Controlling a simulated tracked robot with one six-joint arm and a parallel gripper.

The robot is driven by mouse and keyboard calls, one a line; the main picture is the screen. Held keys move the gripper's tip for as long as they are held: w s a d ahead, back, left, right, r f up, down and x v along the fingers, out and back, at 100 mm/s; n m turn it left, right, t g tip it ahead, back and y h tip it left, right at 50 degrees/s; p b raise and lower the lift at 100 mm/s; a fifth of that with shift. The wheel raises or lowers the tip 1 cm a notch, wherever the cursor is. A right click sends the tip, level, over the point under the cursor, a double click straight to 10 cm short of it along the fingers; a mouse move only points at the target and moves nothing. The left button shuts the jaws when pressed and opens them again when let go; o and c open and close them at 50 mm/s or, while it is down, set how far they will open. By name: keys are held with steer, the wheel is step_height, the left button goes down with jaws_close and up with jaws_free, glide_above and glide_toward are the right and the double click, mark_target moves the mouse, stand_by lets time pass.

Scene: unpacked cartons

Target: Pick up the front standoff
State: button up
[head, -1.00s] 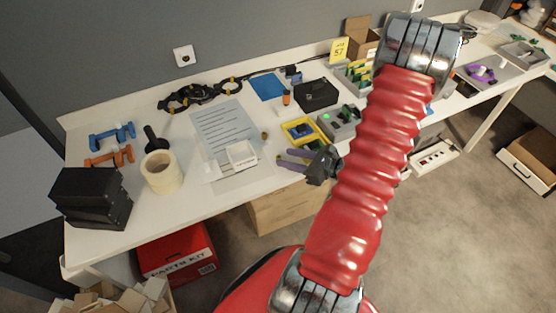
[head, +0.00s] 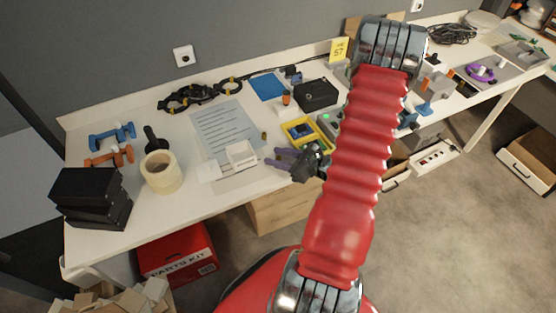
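A small brass-coloured piece (head: 264,135) that looks like a standoff stands on the white table, right of the printed sheet. I cannot make out a second one. My gripper (head: 271,157) has purple fingers on a dark body. The fingers are spread apart with nothing visible between them. They point left and are below the brass piece in the picture, apart from it. My arm hides part of the table to the right of the gripper.
A white box (head: 241,154) is left of my gripper. A yellow tray (head: 292,141) is close behind it. A black case (head: 317,95) and a blue sheet (head: 268,87) lie farther back. A tape roll (head: 161,172) and black boxes (head: 90,198) stand at the left.

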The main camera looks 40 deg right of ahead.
steer(key=shift+c, duration=0.5)
jaws_close()
steer(key=shift+r, duration=0.15)
steer(key=shift+r, duration=4.9)
